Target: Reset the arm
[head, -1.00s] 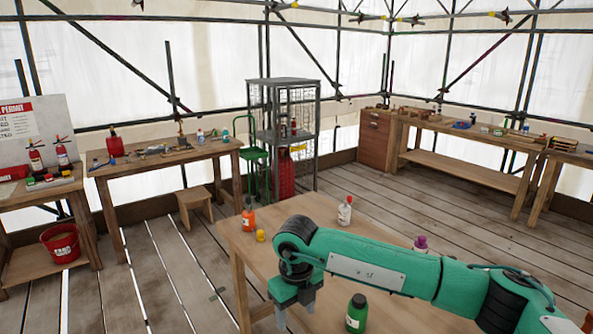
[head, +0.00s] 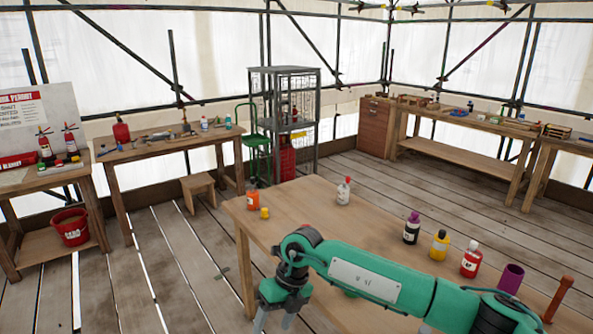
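My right arm comes in from the lower right, green with black joints, and reaches across the front of the wooden table (head: 300,212). My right gripper (head: 274,320) points down near the table's left front edge. Its two grey fingertips stand apart with nothing visible between them; the bottom of the picture cuts them off. My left gripper is not in view.
On the table stand an orange bottle (head: 253,197), a small yellow object (head: 264,213), a white bottle (head: 343,192), a black-and-purple bottle (head: 411,229), a yellow bottle (head: 439,246), a red bottle (head: 470,261) and a purple cup (head: 511,279). The table's left middle is clear.

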